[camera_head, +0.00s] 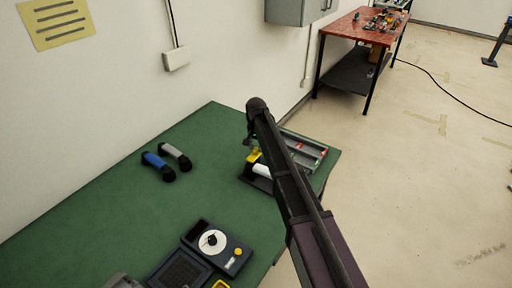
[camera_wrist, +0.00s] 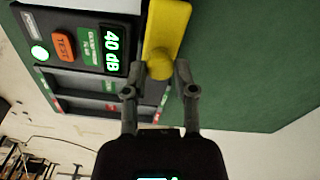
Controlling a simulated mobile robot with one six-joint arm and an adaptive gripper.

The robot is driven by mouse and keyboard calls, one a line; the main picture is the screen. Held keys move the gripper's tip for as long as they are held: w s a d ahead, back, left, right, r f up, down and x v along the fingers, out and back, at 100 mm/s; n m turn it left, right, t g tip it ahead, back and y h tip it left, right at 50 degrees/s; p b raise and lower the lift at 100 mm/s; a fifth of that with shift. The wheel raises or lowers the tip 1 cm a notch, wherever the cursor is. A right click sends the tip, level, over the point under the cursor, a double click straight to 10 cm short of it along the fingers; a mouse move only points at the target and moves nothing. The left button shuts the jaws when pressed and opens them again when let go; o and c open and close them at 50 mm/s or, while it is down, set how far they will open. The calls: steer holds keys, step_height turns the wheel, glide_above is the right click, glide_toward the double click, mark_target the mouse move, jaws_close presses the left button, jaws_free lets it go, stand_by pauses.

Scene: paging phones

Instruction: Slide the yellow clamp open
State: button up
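The yellow clamp (camera_wrist: 168,28) is a flat bar with a round knob (camera_wrist: 160,66), upright in the wrist view along the right side of a test device (camera_wrist: 62,17). My gripper (camera_wrist: 156,84) is open, with one finger to each side of the knob. A gap shows between the knob and the left finger; the right finger is closer. I cannot tell whether it touches. In the head view the clamp (camera_head: 253,156) shows as a small yellow patch beside my arm, which hides much of the device.
The device shows "40 dB", an orange TEST button (camera_wrist: 63,46) and a green light (camera_wrist: 39,52). On the green table (camera_head: 110,215) lie blue (camera_head: 157,165) and grey (camera_head: 175,155) handsets and a dark dial unit (camera_head: 216,246). The left of the table has free room.

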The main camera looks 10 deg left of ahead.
jaws_close()
steer(key=shift+w+d, duration=0.35)
steer(key=shift+w, duration=0.5)
steer(key=shift+w+d, duration=0.3)
steer(key=shift+w, duration=0.55)
steer(key=shift+w+d, duration=0.35)
steer(key=shift+w, duration=0.5)
steer(key=o, duration=0.9)
jaws_free()
steer(key=shift+w, duration=0.15)
steer(key=shift+c, duration=0.2)
steer(key=shift+s, duration=0.2)
